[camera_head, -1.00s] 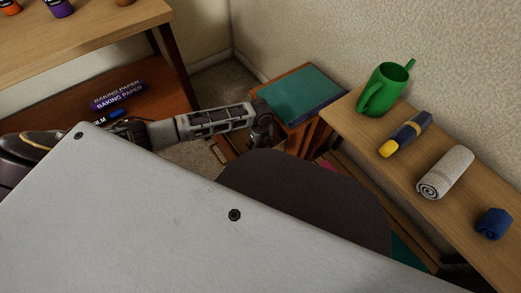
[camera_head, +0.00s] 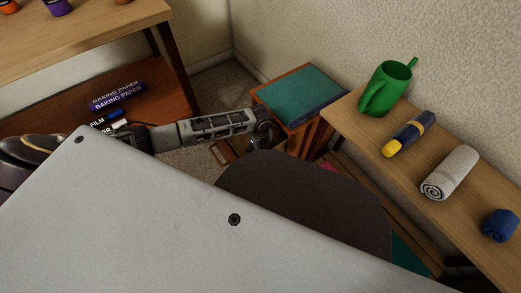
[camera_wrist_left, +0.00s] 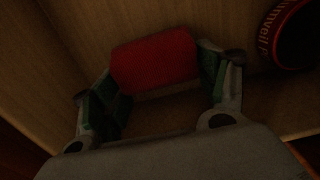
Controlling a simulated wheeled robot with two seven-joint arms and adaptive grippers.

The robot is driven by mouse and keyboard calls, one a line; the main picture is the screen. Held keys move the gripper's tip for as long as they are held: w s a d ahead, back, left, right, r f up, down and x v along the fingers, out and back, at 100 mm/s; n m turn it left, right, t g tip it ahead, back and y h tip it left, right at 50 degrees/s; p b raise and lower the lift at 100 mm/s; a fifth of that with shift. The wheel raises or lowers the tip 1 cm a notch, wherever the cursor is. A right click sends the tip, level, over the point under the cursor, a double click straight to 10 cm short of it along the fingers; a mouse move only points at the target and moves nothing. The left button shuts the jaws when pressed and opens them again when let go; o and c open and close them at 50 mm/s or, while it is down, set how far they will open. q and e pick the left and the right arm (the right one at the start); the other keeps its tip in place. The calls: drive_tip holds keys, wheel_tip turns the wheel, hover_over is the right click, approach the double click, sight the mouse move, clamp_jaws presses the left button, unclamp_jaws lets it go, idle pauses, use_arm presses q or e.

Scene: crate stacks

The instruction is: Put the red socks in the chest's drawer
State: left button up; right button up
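The small wooden chest (camera_head: 294,140) stands in the corner, with its drawer (camera_head: 222,154) pulled out at the front. My left gripper reaches to the drawer; its wrist (camera_head: 264,130) shows in the head view, but the fingers are hidden there. In the left wrist view the rolled red socks (camera_wrist_left: 155,62) lie between the two fingers of my left gripper (camera_wrist_left: 160,75). Both pads appear to touch the socks' ends. Wooden walls surround them, so they are inside the drawer. My right gripper is not in view.
A dark round thing with a red rim (camera_wrist_left: 292,35) is beside the gripper. A teal book (camera_head: 300,92) lies on the chest.

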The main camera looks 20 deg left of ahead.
sight(261, 149)
use_arm(q)
drive_tip(key=shift+o, duration=0.7)
drive_tip(key=shift+r, duration=0.1)
drive_tip(key=shift+r+p, duration=0.5)
drive_tip(key=shift+r, duration=0.55)
wheel_tip(261, 149, up, 8)
drive_tip(key=p, duration=0.3)
drive_tip(key=shift+p, duration=0.3)
drive_tip(key=shift+r+p, duration=0.35)
drive_tip(key=shift+r, duration=0.65)
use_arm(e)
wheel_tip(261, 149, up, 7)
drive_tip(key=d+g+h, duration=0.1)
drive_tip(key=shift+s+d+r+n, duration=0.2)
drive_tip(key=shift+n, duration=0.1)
